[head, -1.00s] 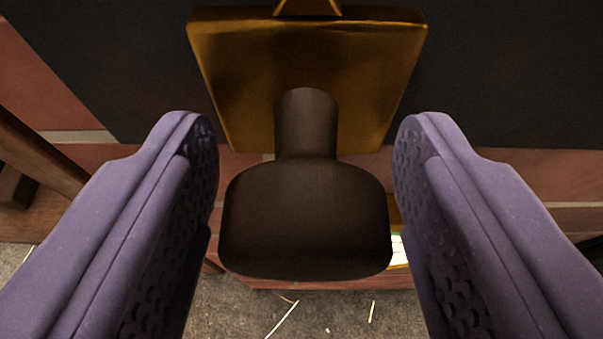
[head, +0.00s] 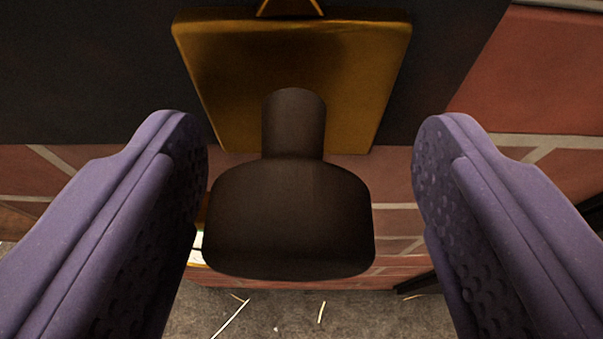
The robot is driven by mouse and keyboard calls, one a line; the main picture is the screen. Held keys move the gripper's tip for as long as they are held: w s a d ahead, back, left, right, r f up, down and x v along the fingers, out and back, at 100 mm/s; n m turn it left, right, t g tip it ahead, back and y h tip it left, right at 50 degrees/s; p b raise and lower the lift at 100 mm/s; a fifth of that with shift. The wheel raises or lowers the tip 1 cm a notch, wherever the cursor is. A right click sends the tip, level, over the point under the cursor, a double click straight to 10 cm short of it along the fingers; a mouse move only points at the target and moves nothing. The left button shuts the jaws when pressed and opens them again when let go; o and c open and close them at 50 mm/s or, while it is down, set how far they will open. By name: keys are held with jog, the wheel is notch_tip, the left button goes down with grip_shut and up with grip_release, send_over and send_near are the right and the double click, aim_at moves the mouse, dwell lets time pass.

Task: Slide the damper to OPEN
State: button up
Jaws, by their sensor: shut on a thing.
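The damper is a brass plate (head: 350,75) with a dark brown handle (head: 290,220) sticking out toward me and a brass pointed piece (head: 290,6) at its top edge. It lies over a black panel (head: 90,80), near that panel's right edge. My gripper (head: 310,195) has its two purple fingers on either side of the handle. The left finger is against the handle's left side; some space shows between the handle and the right finger. No OPEN marking is visible.
A red brick wall (head: 535,75) shows right of the black panel and below it. A small white and green thing (head: 196,248) is partly hidden behind the left finger. The grey floor (head: 290,315) below has pale straw bits.

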aim_at(317, 263)
jog(key=shift+d, duration=0.1)
jog(key=p+v, duration=0.2)
jog(key=v, duration=0.5)
jog(key=shift+s+r+p, duration=0.15)
jog(key=shift+p, duration=0.25)
jog(key=shift+s, duration=0.2)
jog(key=shift+s, duration=0.1)
